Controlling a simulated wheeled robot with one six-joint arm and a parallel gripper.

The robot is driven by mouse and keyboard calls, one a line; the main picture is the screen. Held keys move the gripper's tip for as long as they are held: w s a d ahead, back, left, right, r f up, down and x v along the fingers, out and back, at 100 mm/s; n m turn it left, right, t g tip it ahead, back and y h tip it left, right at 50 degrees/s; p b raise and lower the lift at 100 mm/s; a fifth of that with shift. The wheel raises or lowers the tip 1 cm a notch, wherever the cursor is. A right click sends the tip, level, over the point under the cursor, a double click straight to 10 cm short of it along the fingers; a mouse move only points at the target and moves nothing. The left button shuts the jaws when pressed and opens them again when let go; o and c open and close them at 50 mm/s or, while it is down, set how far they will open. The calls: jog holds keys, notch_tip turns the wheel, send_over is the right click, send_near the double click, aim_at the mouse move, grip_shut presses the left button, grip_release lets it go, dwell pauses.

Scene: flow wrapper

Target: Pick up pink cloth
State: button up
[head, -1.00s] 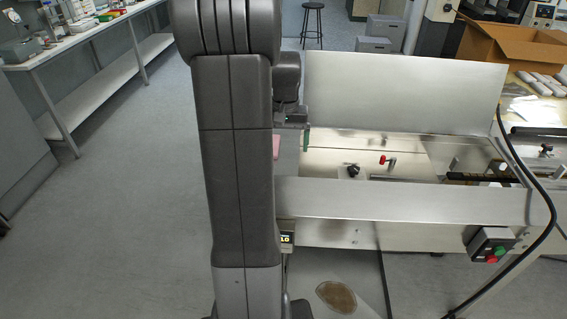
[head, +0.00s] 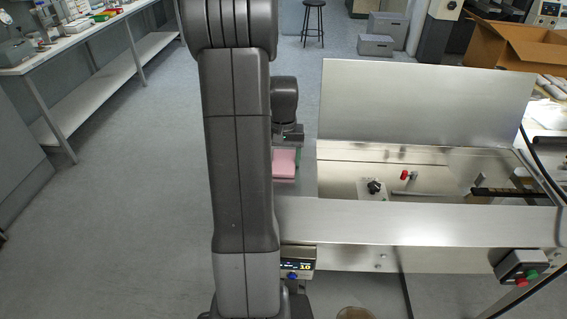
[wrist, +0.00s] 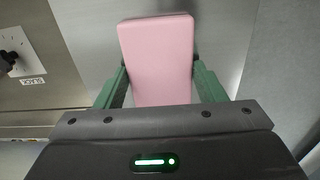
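The pink cloth (head: 285,163) looks like a flat, folded block. It lies at the left end of the steel machine, just below my gripper in the head view. In the wrist view the cloth (wrist: 156,55) reaches down between the two green fingers of my gripper (wrist: 162,88). The fingers stand apart, one on each side of the cloth, with a narrow gap showing on the left. Its near end is hidden behind the gripper body. My arm covers part of the area left of the cloth in the head view.
The machine's upright steel panel (head: 420,105) stands right of the gripper. A steel front rail (head: 420,224) runs nearer me. A red-handled knob (head: 405,175) and a black knob (head: 374,187) rise inside the machine. The floor on the left (head: 130,210) is clear.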

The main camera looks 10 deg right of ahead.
aim_at(284, 160)
jog(key=c, duration=0.3)
jog(key=shift+c, duration=0.2)
notch_tip(284, 160, up, 10)
dwell(0.3)
